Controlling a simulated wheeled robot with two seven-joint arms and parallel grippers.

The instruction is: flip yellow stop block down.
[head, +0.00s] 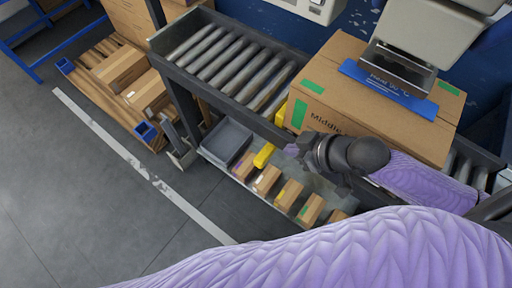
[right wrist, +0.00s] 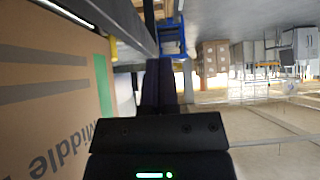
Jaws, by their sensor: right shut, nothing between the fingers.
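A yellow block (head: 282,112) stands at the conveyor's near side, by the left end of a large cardboard box (head: 350,85). A small yellow piece also shows in the right wrist view (right wrist: 113,49), beside the rail past the box's edge. My right gripper (head: 293,150) is in front of the box's near left corner, apart from the yellow block. Its dark fingers (right wrist: 160,82) are shut with nothing between them. My left gripper is not in view.
A roller conveyor (head: 225,65) runs left of the box, with a dark side rail. A scanner-like machine (head: 405,60) hangs over the box. Below are a grey bin (head: 226,140), a yellow item (head: 263,155) and several small boxes (head: 267,180). Floor at left is open.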

